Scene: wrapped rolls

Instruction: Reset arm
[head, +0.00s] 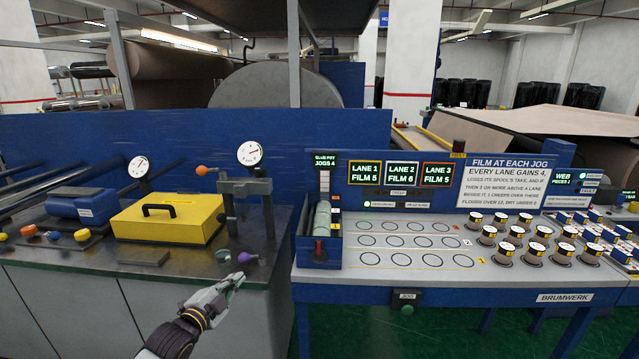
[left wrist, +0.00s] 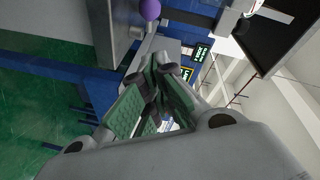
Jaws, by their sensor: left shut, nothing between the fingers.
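My left arm comes in from the bottom of the head view. Its left gripper (head: 236,281) is shut and empty, in front of the dark bench's front edge near a purple knob (head: 247,258). In the left wrist view the green-padded fingers (left wrist: 158,85) are together with nothing between them, and the purple knob (left wrist: 150,9) shows beyond them. I cannot make out my right gripper.
A yellow box (head: 168,222) with a black handle stands on the dark bench (head: 150,262). To the right, a blue-framed table has empty printed circles (head: 403,259) and several wrapped rolls (head: 534,254). A green JOG button (head: 407,310) sits below its front edge.

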